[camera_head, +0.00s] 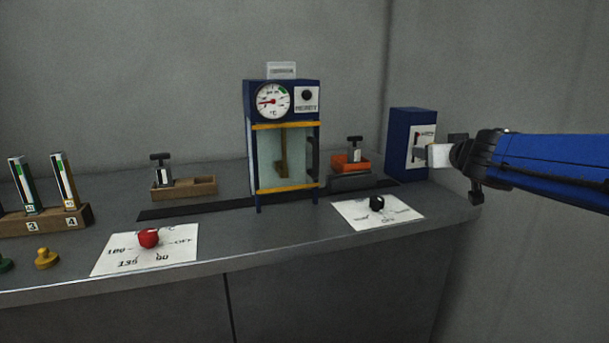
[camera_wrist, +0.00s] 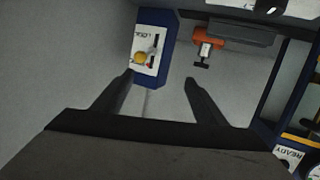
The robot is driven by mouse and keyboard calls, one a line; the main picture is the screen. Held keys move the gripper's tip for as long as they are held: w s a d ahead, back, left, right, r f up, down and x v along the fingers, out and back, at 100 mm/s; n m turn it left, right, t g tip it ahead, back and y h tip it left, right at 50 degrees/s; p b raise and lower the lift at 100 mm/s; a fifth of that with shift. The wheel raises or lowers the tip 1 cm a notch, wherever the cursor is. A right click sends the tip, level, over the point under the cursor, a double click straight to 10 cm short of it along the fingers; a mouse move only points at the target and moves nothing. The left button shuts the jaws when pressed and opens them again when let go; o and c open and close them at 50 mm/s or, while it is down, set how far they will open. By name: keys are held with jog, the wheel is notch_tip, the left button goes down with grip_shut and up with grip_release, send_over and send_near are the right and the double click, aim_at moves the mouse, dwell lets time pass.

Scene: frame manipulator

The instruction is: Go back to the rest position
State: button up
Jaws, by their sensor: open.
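My gripper (camera_head: 455,152) is at the right of the head view, on the end of my blue arm, in front of or beside the blue box (camera_head: 400,125) with a white switch panel. In the wrist view my gripper (camera_wrist: 159,79) is open, its two dark fingers apart with nothing between them. I cannot tell the exact gap between gripper and box.
A blue cabinet (camera_head: 283,98) with a dial and glass front stands mid-counter. An orange tray (camera_head: 351,165) with a handled weight is right of it, a wooden tray (camera_head: 190,188) left. Red (camera_head: 148,238) and black (camera_head: 377,203) knobs sit on white plates. Tubes stand in a rack (camera_head: 45,220).

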jog(key=s+d+f+m+g+h, duration=0.2)
jog(key=s+d+f+g+h, duration=0.15)
jog(key=s+f, duration=0.5)
jog(key=s+a+f+n+g+y, duration=0.1)
jog(key=s+a+f+g+y, duration=0.1)
jog(key=s+f, duration=0.7)
jog(key=s+a+f+g+y, duration=0.2)
jog(key=s+a+f+g, duration=0.3)
jog(key=s, duration=1.2)
notch_tip(320, 180, down, 5)
jog(key=shift+s+a+r+n, duration=0.1)
jog(key=shift+s+a+n, duration=0.3)
jog(key=shift+a, duration=0.15)
